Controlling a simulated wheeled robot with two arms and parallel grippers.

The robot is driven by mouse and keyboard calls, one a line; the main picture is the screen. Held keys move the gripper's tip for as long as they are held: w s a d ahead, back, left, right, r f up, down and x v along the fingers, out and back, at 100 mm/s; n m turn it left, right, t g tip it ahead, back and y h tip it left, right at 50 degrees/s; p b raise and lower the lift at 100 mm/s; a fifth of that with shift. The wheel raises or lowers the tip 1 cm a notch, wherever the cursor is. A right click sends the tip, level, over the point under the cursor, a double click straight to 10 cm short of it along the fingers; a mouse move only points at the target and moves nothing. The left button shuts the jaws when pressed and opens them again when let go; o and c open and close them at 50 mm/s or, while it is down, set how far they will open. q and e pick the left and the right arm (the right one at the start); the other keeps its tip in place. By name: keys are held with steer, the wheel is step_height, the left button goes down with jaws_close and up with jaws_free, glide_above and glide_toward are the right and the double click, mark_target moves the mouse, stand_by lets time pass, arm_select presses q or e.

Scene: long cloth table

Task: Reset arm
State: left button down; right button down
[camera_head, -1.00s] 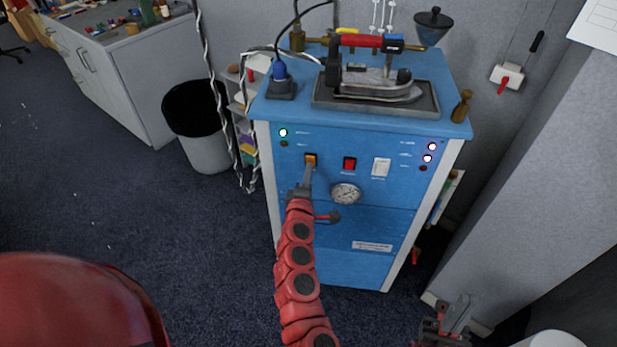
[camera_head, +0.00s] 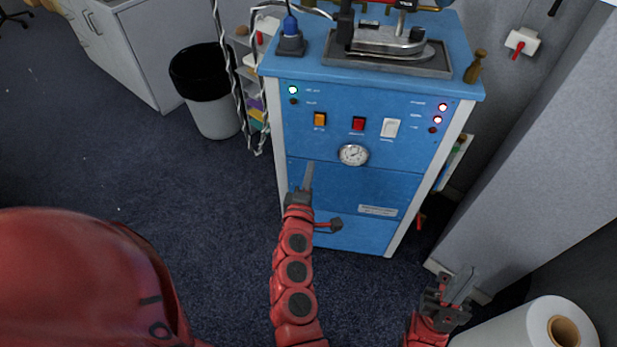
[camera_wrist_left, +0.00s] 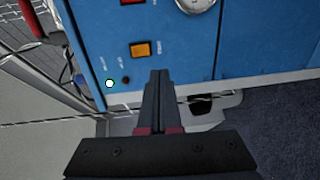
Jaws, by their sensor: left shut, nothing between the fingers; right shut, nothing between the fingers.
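My left gripper (camera_head: 307,178) is shut and empty. It points up in front of the blue cabinet (camera_head: 335,205), below and a little left of the orange switch (camera_head: 320,119). In the left wrist view the shut fingers (camera_wrist_left: 158,85) point toward the cabinet front, apart from the orange switch (camera_wrist_left: 139,48). A red switch (camera_head: 359,124), a white switch (camera_head: 390,127) and a round gauge (camera_head: 353,155) are on the same panel. A green light (camera_head: 293,90) is lit. My right gripper (camera_head: 462,282) is shut and empty at the lower right.
An iron (camera_head: 388,40) rests on a tray on the cabinet top. A black-lined bin (camera_head: 207,92) stands to the left. A grey wall panel (camera_head: 560,170) and a white roll (camera_head: 530,335) are near my right gripper. Dark carpet at left is clear.

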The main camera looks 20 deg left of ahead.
arm_select(q)
steer(key=shift+s, duration=0.7)
steer(key=shift+d, duration=0.1)
